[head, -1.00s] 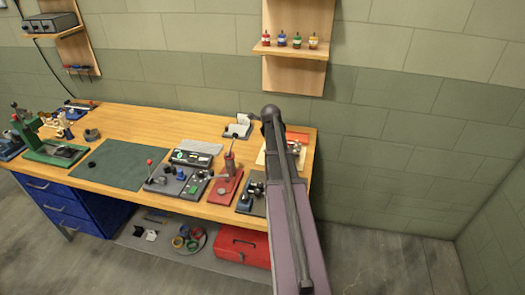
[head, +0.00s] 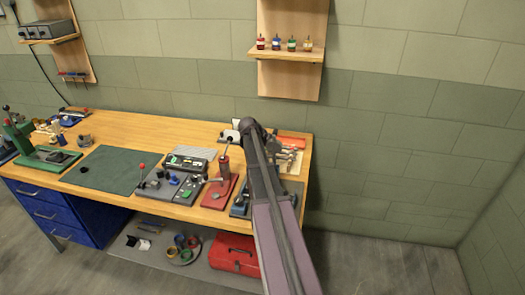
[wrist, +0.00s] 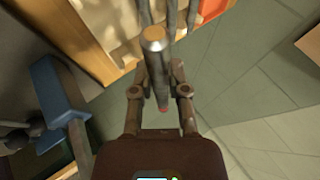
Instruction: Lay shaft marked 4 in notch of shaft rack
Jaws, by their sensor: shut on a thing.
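In the wrist view my gripper (wrist: 160,82) is shut on a grey metal shaft (wrist: 156,56), with a finger on either side of it. The shaft points toward the camera, with a tan end face and a small red spot low down. No number is readable on it. A pale wooden rack (wrist: 122,28) lies beyond at the top, with other grey shafts close by. The held shaft appears apart from the rack, near the bench edge. In the head view the rack (head: 287,160) shows at the bench's right end, partly behind my arm, which hides my gripper.
An orange-red item (head: 292,141) lies behind the rack; it also shows in the wrist view (wrist: 212,8). A blue-handled device (wrist: 60,92) stands left of my gripper. A red press (head: 222,185) and other tools fill the bench to the left. Open floor lies right.

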